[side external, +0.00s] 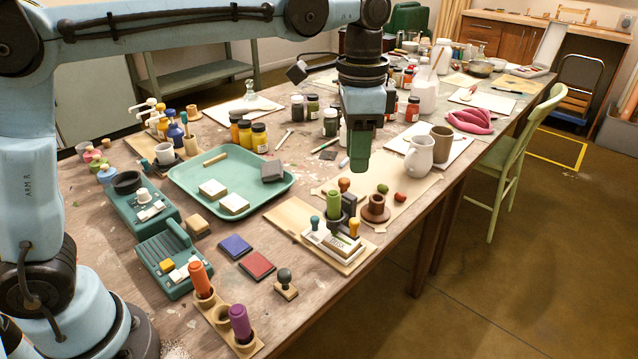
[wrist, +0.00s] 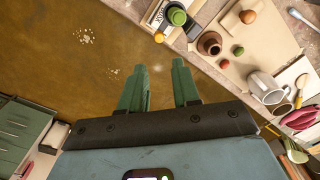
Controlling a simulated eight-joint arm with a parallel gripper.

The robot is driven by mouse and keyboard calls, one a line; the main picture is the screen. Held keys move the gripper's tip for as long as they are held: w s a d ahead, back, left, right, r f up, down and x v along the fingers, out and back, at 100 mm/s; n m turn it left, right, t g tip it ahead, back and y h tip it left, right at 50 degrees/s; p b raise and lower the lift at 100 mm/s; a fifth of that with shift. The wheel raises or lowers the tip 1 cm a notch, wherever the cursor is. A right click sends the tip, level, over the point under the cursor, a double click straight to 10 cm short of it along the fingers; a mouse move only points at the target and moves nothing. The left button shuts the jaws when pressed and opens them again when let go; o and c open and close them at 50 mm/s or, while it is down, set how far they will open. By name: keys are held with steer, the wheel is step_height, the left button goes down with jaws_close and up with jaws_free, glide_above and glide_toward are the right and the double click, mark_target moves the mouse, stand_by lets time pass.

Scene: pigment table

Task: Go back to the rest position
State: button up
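My gripper (side external: 361,163) hangs above the table's right part in the side external view, fingers pointing down, clear of the things below. In the wrist view its two green fingers (wrist: 160,66) stand apart with bare floor showing between them, so it is open and empty. The side external view sees the fingers nearly edge-on. Below it, a green-handled stamp (side external: 334,204) stands in a white rack (side external: 331,241) on a wooden board. The green handle also shows in the wrist view (wrist: 177,16).
A white pitcher (side external: 419,157) and a brown cup (side external: 442,145) stand right of my gripper. A brown spool-shaped piece (side external: 376,210) stands below it. A teal tray (side external: 187,178) with blocks lies to the left. Paint jars (side external: 259,138) stand behind the tray. The air around my gripper is free.

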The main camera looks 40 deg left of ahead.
steer(key=s+a+f+n+t, duration=0.7)
steer(key=s+a+n, duration=0.1)
steer(key=s+a, duration=0.4)
steer(key=shift+s+a+f+n, duration=0.2)
steer(key=shift+s+n, duration=0.2)
steer(key=shift+s, duration=0.05)
